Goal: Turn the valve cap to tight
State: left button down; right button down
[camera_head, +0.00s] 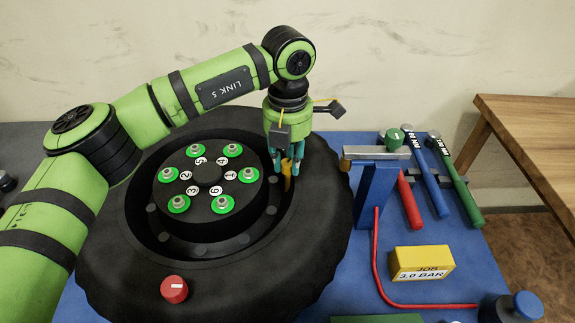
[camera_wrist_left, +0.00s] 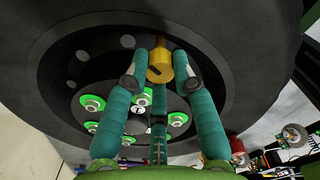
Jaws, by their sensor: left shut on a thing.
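The yellow valve cap (camera_head: 288,169) sits inside the wheel rim at its right, partly hidden by my fingers. In the left wrist view the cap (camera_wrist_left: 159,66) shows a dark line on its face. My left gripper (camera_head: 288,163) comes down from above with its teal fingers around the cap and is shut on it. In the left wrist view its fingers (camera_wrist_left: 160,82) stand on either side of the cap, with another below. The big black tyre (camera_head: 110,243) lies flat, its hub (camera_head: 208,174) carrying green-ringed nuts and numbers. My right gripper is not in view.
A red knob (camera_head: 174,289) rests at the tyre's front. A blue stand (camera_head: 374,195) with a red hose (camera_head: 378,265) is close on the right.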

pick_arm(q)
jog(key=m+b, duration=0.1)
jog(key=m, duration=0.1)
jog(key=shift+f+m, duration=0.15)
jog(key=shift+m, duration=0.25)
jog(key=m+b, duration=0.1)
jog(key=m, duration=0.1)
jog(key=shift+d+m, duration=0.1)
jog(key=shift+m, duration=0.3)
jog(key=m, duration=0.3)
jog(key=shift+b, duration=0.3)
jog(key=shift+s+m, duration=0.1)
jog(key=shift+m, duration=1.7)
jog(key=c, duration=1)
grip_release()
jog(key=shift+d, duration=0.1)
jog(key=shift+r, duration=0.2)
